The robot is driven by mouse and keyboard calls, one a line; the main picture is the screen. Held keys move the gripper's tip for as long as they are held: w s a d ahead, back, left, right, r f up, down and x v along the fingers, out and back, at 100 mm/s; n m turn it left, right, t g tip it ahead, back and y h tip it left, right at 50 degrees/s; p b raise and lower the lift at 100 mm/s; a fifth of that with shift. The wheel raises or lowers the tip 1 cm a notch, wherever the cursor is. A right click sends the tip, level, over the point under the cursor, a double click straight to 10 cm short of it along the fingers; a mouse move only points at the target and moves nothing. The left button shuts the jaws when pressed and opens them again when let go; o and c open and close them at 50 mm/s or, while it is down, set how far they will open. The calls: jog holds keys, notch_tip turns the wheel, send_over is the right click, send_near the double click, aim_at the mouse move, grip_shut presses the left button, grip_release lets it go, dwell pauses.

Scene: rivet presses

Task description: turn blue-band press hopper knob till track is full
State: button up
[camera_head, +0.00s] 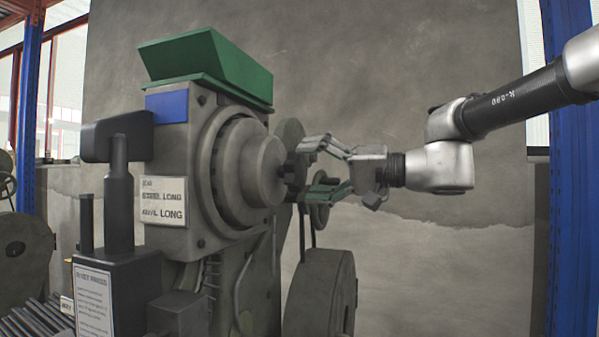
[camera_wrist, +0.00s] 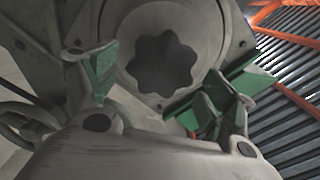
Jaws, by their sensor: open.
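The blue-band press (camera_head: 202,200) stands left of centre in the head view, with a blue band (camera_head: 167,107) under its green hopper (camera_head: 205,57). A round grey drum (camera_head: 262,170) sticks out of its side toward my gripper (camera_head: 306,168). In the wrist view a dark, lobed hopper knob (camera_wrist: 164,65) sits in the middle of the round face. My gripper (camera_wrist: 165,85) is open, its green-padded fingers apart on either side of the knob. I cannot see contact with the knob. I cannot make out the track or how full it is.
A black post with a block-shaped head (camera_head: 118,180) stands before the press. A large grey wheel (camera_head: 322,295) is below my gripper. Blue uprights (camera_head: 570,220) flank the scene, with another machine (camera_head: 22,250) at far left. The space before the grey wall is open.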

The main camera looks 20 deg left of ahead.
jog(key=d, duration=0.9)
jog(key=shift+s, duration=0.35)
jog(key=s+d+f+m+h, duration=0.2)
jog(key=d+f+h, duration=0.3)
jog(key=f, duration=0.4)
jog(key=s+d+f+m+h, duration=0.1)
jog(key=d+f+h, duration=0.2)
jog(key=d+f, duration=0.55)
jog(key=s+d+f+t+h, duration=0.1)
jog(key=s+d+f+h, duration=0.2)
jog(key=d, duration=0.6)
jog(key=s+d+f+m+t+h, duration=0.1)
jog(key=s+d+f+h, duration=0.2)
jog(key=d, duration=0.6)
jog(key=s+d+f+m+t+h, duration=0.1)
jog(key=s+d+f+h, duration=0.2)
jog(key=s+d, duration=0.3)
jog(key=d+h, duration=0.1)
jog(key=d, duration=0.2)
jog(key=shift+s+f, duration=0.2)
jog(key=shift+f, duration=0.1)
